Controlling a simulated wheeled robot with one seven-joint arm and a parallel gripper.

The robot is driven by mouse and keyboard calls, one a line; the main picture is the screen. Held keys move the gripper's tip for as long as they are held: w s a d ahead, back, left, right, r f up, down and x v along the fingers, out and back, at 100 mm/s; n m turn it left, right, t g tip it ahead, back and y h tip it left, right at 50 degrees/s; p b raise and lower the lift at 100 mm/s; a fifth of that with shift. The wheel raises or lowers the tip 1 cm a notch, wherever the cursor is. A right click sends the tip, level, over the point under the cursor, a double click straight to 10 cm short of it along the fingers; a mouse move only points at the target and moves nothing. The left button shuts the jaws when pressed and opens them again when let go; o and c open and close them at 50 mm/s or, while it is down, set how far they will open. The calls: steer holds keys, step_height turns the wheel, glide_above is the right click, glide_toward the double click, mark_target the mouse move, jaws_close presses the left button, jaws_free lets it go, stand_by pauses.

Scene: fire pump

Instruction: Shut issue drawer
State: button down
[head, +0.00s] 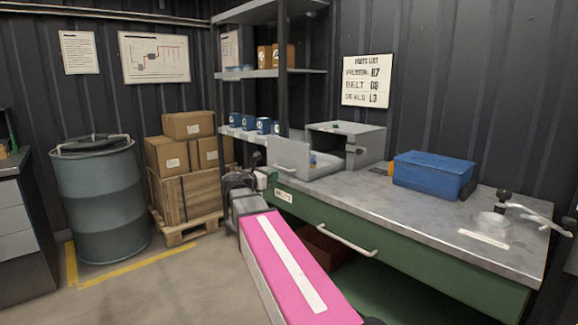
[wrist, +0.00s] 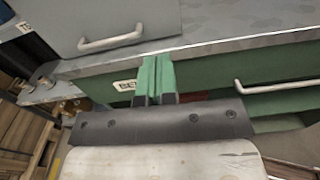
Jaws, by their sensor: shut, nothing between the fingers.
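A grey drawer (head: 289,159) stands pulled out to the left from a small grey cabinet (head: 366,147) on the workbench, with some small items visible inside. Its grey front with a light bar handle (wrist: 111,40) fills the upper left of the wrist view. I cannot read a label naming it as the issue drawer. My gripper (wrist: 156,78) has green fingers, closed together with nothing between them. In the wrist view the fingertips are just below that grey front, before the bench's green front.
The workbench (head: 430,210) has a green front with a handle (head: 345,240) and a small label plate (head: 284,195). A blue box (head: 433,175) stands on it. Shelves with blue cans (head: 249,123) are behind. A drum (head: 100,200) and stacked boxes (head: 187,125) stand left.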

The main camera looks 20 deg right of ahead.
glide_toward(302, 166)
steer(key=x, duration=0.7)
steer(key=shift+w+d+f, duration=0.1)
steer(key=shift+d+f, duration=0.05)
steer(key=shift+d, duration=0.05)
stand_by(0.3)
steer(key=x, duration=2.5)
steer(key=shift+w+d+r, duration=0.3)
steer(key=shift+w+r, duration=0.05)
steer(key=shift+d, duration=0.15)
steer(key=v, duration=1.5)
steer(key=shift+s+d+f, duration=0.1)
steer(key=shift+f, duration=0.1)
